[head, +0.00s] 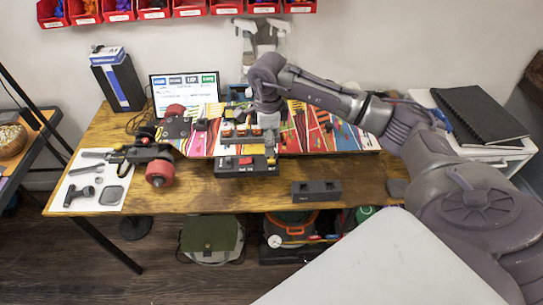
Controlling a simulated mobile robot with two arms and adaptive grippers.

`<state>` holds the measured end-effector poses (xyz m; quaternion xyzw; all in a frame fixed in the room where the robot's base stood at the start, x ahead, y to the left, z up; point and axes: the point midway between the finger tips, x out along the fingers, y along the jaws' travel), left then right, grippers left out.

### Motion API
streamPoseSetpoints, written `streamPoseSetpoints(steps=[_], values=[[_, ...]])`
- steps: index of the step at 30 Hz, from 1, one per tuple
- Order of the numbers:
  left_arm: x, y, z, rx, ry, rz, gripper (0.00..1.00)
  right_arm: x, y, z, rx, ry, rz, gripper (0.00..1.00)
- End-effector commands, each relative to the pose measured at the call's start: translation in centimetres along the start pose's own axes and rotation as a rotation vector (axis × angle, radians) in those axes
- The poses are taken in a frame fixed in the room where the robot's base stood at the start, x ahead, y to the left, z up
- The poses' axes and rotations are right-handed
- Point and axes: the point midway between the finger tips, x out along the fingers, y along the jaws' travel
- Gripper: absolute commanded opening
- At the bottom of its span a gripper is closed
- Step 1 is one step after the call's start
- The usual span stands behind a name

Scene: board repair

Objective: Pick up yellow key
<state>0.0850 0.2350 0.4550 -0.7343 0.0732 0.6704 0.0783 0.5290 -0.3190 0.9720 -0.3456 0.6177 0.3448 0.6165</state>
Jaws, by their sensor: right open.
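My right gripper (271,150) points down over the colourful board (312,132), close above the black box (243,168) at the board's front edge. It is open, and I see nothing held in it. A tiny yellowish spot shows by its fingertips; it is too small to tell whether this is the yellow key. Small orange-topped blocks (241,131) stand in a row on the board just left of the gripper. I cannot make out a yellow key for certain; the gripper and arm hide part of the board. My left gripper is not in view.
Red wheels (160,173) and dark metal parts sit at the board's left end. A white sheet (97,188) with tools lies at the table's left. A black block (316,191) lies near the front edge of the wooden table (220,200). A laptop (184,90) stands behind.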

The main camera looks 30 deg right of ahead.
Motion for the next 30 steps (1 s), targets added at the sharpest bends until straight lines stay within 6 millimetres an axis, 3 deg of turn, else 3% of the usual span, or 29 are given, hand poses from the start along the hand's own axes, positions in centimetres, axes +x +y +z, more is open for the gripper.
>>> streamPoseSetpoints(steps=[8,16,25,30], values=[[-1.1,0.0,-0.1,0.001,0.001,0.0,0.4,2.1,0.0,0.1,0.001,0.0,0.005,0.54],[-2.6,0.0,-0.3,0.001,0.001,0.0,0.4,5.9,-0.3,0.4,-0.001,-0.001,0.004,0.54],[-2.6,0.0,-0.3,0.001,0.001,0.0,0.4,6.5,-0.3,0.3,-0.001,-0.002,0.001,0.54],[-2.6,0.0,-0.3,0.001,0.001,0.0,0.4,6.5,-0.3,0.3,-0.001,-0.002,0.001,0.26]])
